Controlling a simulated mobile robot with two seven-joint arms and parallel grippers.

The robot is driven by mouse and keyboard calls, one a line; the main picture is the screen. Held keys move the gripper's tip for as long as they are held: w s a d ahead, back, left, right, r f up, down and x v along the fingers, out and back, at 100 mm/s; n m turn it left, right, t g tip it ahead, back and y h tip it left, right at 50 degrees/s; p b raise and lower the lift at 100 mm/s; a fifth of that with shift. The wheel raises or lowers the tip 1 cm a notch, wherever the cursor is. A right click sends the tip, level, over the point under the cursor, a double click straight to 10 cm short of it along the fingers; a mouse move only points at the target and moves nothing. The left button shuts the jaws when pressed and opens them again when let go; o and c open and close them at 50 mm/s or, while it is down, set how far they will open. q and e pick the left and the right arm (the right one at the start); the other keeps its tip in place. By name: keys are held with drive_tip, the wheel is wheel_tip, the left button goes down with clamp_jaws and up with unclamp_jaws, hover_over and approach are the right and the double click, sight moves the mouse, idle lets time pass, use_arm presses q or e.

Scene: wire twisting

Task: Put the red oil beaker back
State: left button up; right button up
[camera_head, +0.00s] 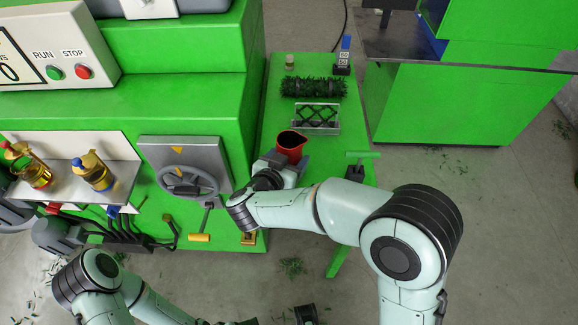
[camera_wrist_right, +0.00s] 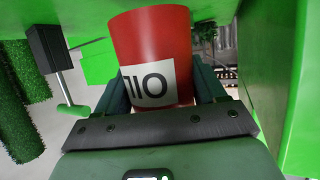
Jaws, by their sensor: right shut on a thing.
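The red oil beaker (camera_head: 290,146) is upright at the front part of the narrow green bench (camera_head: 277,100), held by my right gripper (camera_head: 285,160). I cannot tell whether the beaker's base touches the bench.
Behind the beaker stand a wire rack (camera_head: 316,118), a dark green brush roll (camera_head: 313,87) and a small blue-topped block (camera_head: 344,55). A green-handled tool (camera_head: 362,155) is to its right. The green machine with its handwheel (camera_head: 187,186) is on the left.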

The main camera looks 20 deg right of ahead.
drive_tip(key=shift+f+b, duration=0.35)
drive_tip(key=shift+f, duration=1.25)
drive_tip(key=shift+f, duration=0.15)
drive_tip(key=o, duration=1.3)
drive_tip(key=shift+c, duration=0.2)
drive_tip(key=shift+s+a+r, duration=0.1)
drive_tip(key=shift+r, duration=0.1)
drive_tip(key=p+v, duration=0.1)
drive_tip(key=v, duration=1)
drive_tip(key=shift+s+a+r+p, duration=0.2)
drive_tip(key=shift+s+a+p, duration=0.05)
drive_tip(key=shift+p, duration=0.1)
